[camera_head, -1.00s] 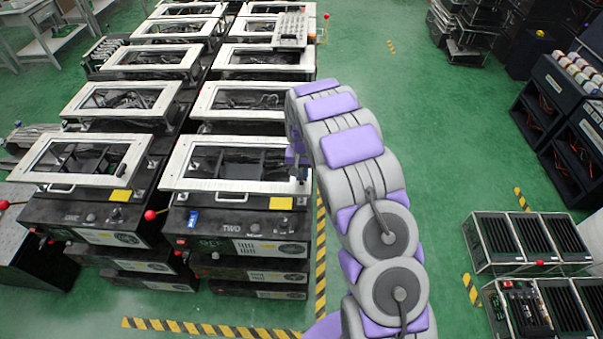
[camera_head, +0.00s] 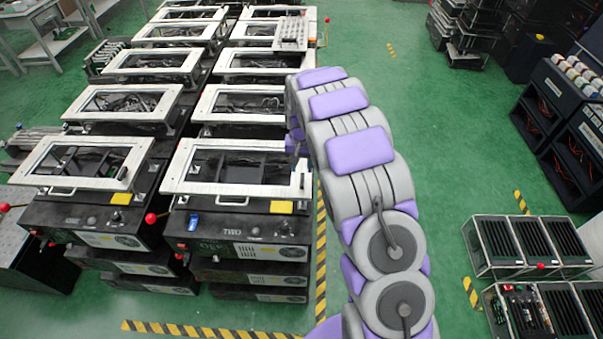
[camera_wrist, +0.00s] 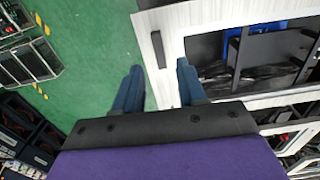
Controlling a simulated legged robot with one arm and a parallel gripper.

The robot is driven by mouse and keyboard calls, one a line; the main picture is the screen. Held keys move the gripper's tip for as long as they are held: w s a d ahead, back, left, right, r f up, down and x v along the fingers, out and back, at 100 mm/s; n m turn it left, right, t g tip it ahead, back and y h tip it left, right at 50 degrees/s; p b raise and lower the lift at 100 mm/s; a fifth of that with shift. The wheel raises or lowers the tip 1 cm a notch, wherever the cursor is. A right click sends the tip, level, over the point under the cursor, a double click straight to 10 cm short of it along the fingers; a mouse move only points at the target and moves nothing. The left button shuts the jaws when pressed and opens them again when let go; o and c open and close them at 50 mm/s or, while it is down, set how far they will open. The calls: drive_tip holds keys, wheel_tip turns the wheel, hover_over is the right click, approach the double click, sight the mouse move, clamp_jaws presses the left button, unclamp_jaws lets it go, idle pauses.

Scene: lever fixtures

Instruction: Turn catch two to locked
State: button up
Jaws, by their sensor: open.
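The unit marked TWO (camera_head: 232,230) stands front centre in the head view. Its white-framed lid (camera_head: 225,188) lies on top. A small black bar, which looks like its catch (camera_head: 302,180), sits at the lid's right edge. In the wrist view the catch (camera_wrist: 158,50) is a short dark bar on the white frame (camera_wrist: 215,18), lying along its edge. My gripper (camera_wrist: 158,82) is open, with two blue-grey fingers apart and nothing between the tips. The catch appears just beyond the gap; contact cannot be told. In the head view my arm mostly hides the gripper.
A similar unit (camera_head: 85,215) with its own lid and a red-knobbed lever (camera_head: 151,218) stands to the left. More lidded units run in rows behind. Green floor (camera_head: 430,130) is clear to the right, with striped tape (camera_head: 321,250) beside unit two. Black racks (camera_head: 525,243) stand farther right.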

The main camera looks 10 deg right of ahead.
sight(302, 180)
wheel_tip(302, 180, up, 11)
drive_tip(key=shift+p, duration=0.3)
drive_tip(key=shift+f, duration=0.1)
drive_tip(key=s+d+r+b, duration=0.15)
drive_tip(key=s+r, duration=0.35)
drive_tip(key=s, duration=0.6)
drive_tip(key=s+a+n+g+b, duration=0.1)
drive_tip(key=s+n+b, duration=0.2)
drive_tip(key=s, duration=3)
drive_tip(key=shift+s+a+f+g, duration=0.35)
drive_tip(key=shift+s+f+g, duration=0.05)
